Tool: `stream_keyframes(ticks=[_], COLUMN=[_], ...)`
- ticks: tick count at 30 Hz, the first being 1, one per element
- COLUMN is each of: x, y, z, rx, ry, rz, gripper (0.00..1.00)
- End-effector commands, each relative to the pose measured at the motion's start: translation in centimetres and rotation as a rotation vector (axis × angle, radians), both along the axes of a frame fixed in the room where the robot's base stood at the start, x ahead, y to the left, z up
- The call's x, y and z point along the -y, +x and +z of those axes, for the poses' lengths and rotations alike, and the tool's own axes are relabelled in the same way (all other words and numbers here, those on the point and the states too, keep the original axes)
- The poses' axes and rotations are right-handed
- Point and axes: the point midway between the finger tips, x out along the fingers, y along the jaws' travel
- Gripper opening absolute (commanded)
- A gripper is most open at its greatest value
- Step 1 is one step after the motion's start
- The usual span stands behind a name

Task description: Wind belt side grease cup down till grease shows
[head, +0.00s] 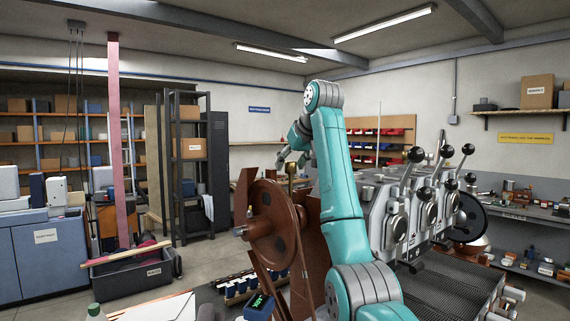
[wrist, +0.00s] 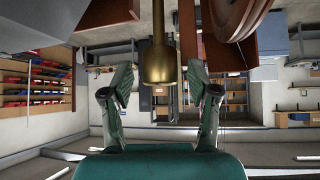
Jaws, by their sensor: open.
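A brass grease cup (wrist: 159,66) hangs down into the middle of the wrist view, its wide end toward me. In the head view the brass cup (head: 291,169) stands on a thin stem above the rust-brown belt wheel (head: 272,222). My gripper (wrist: 159,82) is open, with one finger on each side of the cup's wide end and a visible gap on both sides. In the head view my gripper (head: 290,152) is small and partly hidden behind my teal arm, close to the cup. No grease can be made out.
The brown wheel rim (wrist: 236,18) is close on the right in the wrist view. The grey roaster (head: 400,215) with black-knobbed levers stands right of my arm. A black bin (head: 130,273) stands on the floor at left.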

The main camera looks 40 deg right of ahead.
Motion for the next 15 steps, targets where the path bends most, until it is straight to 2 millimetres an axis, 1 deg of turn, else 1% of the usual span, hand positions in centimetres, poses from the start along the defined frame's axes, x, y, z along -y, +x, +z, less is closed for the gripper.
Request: stream_keyframes(ticks=[10, 11, 12, 14, 15], x=[0.15, 0.14, 0.14, 0.14, 0.14], y=[0.03, 0.03, 0.03, 0.03, 0.03], z=[-0.24, -0.24, -0.24, -0.24, -0.24], rx=[0.001, 0.001, 0.001, 0.001, 0.001], ry=[-0.001, -0.001, -0.001, -0.001, -0.001], rz=[-0.001, -0.001, -0.001, -0.001, -0.001], gripper=[0.6, 0.55, 0.45, 0.3, 0.2])
